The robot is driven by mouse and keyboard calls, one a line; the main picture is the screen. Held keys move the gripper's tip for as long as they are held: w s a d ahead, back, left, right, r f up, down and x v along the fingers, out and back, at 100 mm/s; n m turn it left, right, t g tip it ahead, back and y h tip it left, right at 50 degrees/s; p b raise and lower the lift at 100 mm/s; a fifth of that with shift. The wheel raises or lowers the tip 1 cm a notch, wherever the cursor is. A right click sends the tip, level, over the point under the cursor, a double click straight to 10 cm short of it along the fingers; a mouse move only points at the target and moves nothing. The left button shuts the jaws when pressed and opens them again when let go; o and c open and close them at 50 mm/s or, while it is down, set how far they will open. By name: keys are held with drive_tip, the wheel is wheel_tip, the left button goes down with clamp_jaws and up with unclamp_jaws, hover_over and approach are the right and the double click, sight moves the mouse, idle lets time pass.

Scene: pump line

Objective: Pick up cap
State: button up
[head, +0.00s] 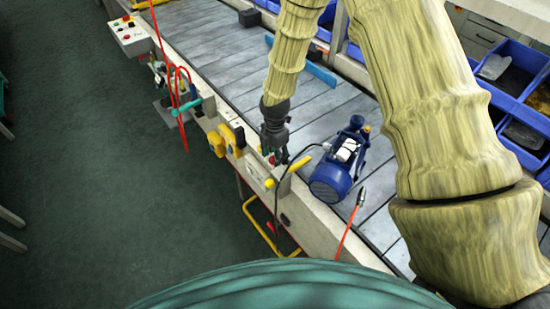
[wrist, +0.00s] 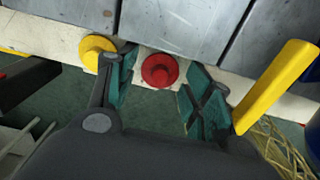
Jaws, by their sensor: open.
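A red round cap (wrist: 160,71) with a raised middle sits on the pale ledge along the line's edge. In the wrist view it lies between the two green-padded fingers of my gripper (wrist: 158,80), with a gap on each side. In the head view my gripper (head: 276,152) points down over the ledge, and the red cap (head: 272,159) shows as a small spot beside the fingertips. A yellow round piece (wrist: 97,50) sits on the ledge left of the fingers. My gripper is open and holds nothing.
A yellow handle (wrist: 277,85) rises close to the right finger. A blue pump (head: 336,170) with a black cable stands on the slatted line to the right. Yellow boxes (head: 232,138) and a red hose (head: 182,110) are along the ledge. Blue bins (head: 512,70) stand far right.

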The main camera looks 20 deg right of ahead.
drive_tip(key=shift+f, duration=0.3)
drive_tip(key=c, duration=0.5)
drive_tip(key=shift+r, duration=0.15)
